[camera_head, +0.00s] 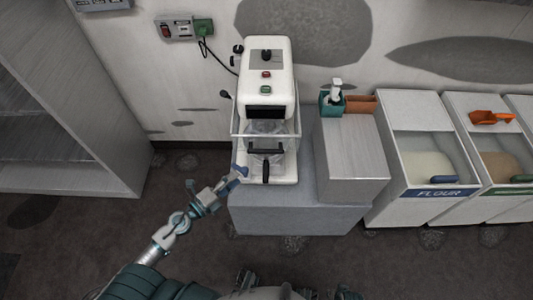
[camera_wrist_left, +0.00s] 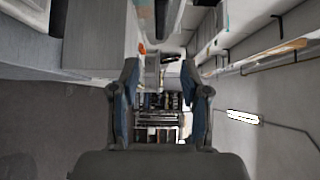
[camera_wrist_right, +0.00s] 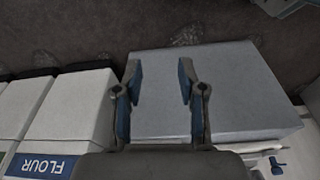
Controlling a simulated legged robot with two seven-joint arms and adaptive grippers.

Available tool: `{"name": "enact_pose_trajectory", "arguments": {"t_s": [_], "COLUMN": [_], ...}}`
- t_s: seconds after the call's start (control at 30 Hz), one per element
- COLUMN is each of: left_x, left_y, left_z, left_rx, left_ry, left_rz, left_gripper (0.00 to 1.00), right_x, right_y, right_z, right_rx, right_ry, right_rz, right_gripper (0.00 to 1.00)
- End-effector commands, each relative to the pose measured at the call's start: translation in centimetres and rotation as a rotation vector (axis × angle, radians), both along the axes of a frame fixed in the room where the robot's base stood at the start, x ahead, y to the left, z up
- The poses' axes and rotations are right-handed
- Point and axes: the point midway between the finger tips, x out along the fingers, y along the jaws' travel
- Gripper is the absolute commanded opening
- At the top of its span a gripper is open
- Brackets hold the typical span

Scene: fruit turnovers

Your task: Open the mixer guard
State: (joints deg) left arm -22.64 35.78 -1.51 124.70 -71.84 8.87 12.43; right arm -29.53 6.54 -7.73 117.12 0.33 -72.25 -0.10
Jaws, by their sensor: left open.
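The white mixer (camera_head: 268,72) stands on a grey block against the wall in the head view. Its guard (camera_head: 267,132) is a pale, see-through frame at the front over the bowl area, with a dark handle (camera_head: 267,149); it looks lowered. My left gripper (camera_head: 239,172) is just left of the mixer's base, apart from the guard handle. In the left wrist view my left gripper (camera_wrist_left: 160,75) is open with nothing between its fingers. My right gripper (camera_wrist_right: 160,78) shows only in its wrist view, open and empty above a grey block.
The grey block (camera_head: 290,219) carries the mixer. A box-shaped cabinet (camera_head: 350,158) with a soap bottle (camera_head: 333,92) behind it stands right of the mixer. Flour bins (camera_head: 422,140) stand farther right. A grey shelf (camera_head: 75,95) is at the left, with open floor in front.

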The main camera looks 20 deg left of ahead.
Motion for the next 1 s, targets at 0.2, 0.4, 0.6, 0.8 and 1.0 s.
{"name": "enact_pose_trajectory", "arguments": {"t_s": [0.2,0.4,0.6,0.8,1.0], "left_x": [3.8,7.8,11.5,13.6,14.1], "left_y": [-1.7,-3.9,-6.2,-7.3,-7.5], "left_z": [0.6,0.6,0.3,0.0,0.0], "left_rx": [-0.004,-0.005,-0.003,-0.004,-0.005], "left_ry": [-0.005,-0.004,-0.004,0.000,0.001], "left_rz": [0.003,0.004,0.004,0.004,0.004], "left_gripper": [0.46,0.46,0.46,0.46,0.46], "right_x": [-0.7,-2.1,-3.4,-3.8,-3.9], "right_y": [0.2,0.0,-0.3,-0.3,-0.2], "right_z": [-3.6,-7.4,-9.6,-10.2,-10.3], "right_rx": [-0.004,-0.004,-0.003,-0.005,-0.006], "right_ry": [0.015,0.027,0.033,0.036,0.037], "right_rz": [0.005,0.009,0.012,0.013,0.013], "right_gripper": [0.40,0.40,0.40,0.40,0.40]}}
